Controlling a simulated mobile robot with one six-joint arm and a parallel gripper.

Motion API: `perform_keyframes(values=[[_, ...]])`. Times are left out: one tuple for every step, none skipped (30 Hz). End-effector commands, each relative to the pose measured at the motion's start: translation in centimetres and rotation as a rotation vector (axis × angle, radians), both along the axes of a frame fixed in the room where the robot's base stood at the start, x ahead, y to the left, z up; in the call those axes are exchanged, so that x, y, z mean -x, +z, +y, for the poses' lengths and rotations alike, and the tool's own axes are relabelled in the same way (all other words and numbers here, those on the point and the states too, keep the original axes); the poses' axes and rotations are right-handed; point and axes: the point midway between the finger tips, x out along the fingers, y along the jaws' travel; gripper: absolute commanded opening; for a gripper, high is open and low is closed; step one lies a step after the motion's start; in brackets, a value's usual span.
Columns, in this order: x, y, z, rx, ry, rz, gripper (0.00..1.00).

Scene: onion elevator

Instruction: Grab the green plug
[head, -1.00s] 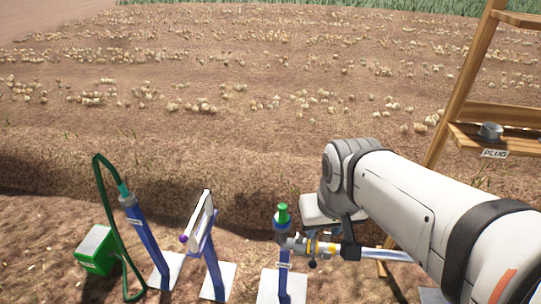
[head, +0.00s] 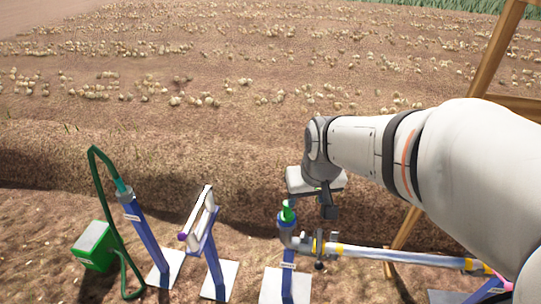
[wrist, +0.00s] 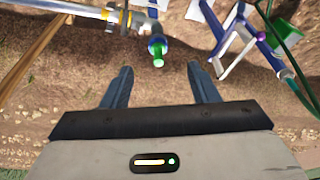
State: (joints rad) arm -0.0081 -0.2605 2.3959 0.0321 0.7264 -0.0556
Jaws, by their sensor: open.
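The green plug (head: 288,211) sits upright in the top of a pipe fitting on a blue post in the head view. It also shows in the wrist view (wrist: 158,61), beyond the fingertips and a little left of the middle between them. My gripper (wrist: 161,68) is open and empty, with its two dark fingers apart.
A horizontal pipe (head: 385,255) with a valve (head: 319,246) runs right from the plug's fitting. A wooden frame (head: 487,60) stands at right.

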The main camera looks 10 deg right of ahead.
Motion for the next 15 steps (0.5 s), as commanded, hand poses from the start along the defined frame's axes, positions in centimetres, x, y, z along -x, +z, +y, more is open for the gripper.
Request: perform_keyframes(values=[[-2.2,-3.7,0.0,-0.003,0.004,0.000,0.54],[-3.5,-4.9,0.0,-0.004,0.007,-0.009,0.54],[-5.2,-6.6,-0.1,-0.006,0.012,-0.020,0.54],[-6.4,-7.9,-0.1,-0.006,0.017,-0.028,0.54],[-7.6,-9.2,-0.1,-0.006,0.019,-0.036,0.54],[-9.1,-10.9,-0.2,-0.007,0.022,-0.046,0.54],[-10.2,-12.1,-0.2,-0.007,0.025,-0.054,0.54],[-11.2,-13.3,-0.3,-0.006,0.026,-0.062,0.54],[-12.4,-14.8,-0.4,-0.005,0.029,-0.071,0.54],[-13.2,-15.8,-0.4,-0.003,0.031,-0.076,0.54],[-14.0,-16.8,-0.5,-0.002,0.032,-0.082,0.54],[-14.8,-17.9,-0.5,-0.002,0.033,-0.089,0.54],[-15.3,-18.6,-0.6,0.000,0.034,-0.093,0.54],[-15.8,-19.2,-0.6,0.001,0.035,-0.099,0.54],[-16.3,-19.8,-0.7,0.002,0.036,-0.103,0.54]])
